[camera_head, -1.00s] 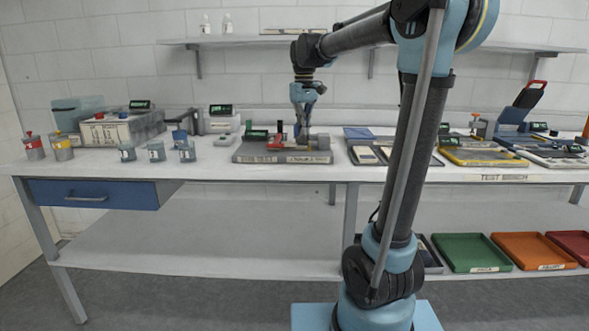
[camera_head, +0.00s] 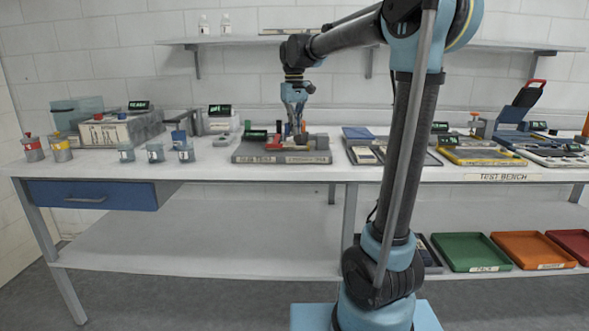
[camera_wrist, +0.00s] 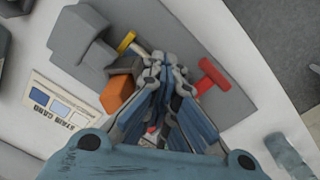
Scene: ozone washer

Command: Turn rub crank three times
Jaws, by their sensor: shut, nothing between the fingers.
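The rub test fixture (camera_head: 262,154) is a grey labelled plate on the bench, with small coloured parts on top. It fills the middle of the wrist view as a grey plate (camera_wrist: 235,98). A red T-shaped handle (camera_wrist: 213,77) lies to the right of my fingers there, and a yellow-ended handle (camera_wrist: 127,42) to the left. An orange block (camera_wrist: 116,92) is beside a dark part. I cannot tell which part is the rub crank. My gripper (camera_head: 298,134) is shut and empty over the fixture; in the wrist view its fingers (camera_wrist: 163,66) hide the plate's centre.
A stain card (camera_wrist: 62,106) lies left of the fixture in the wrist view. Small jars (camera_head: 156,153) stand to the left on the bench. Trays with dark and yellow frames (camera_head: 480,157) are to the right. A shelf (camera_head: 350,46) runs along the wall behind.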

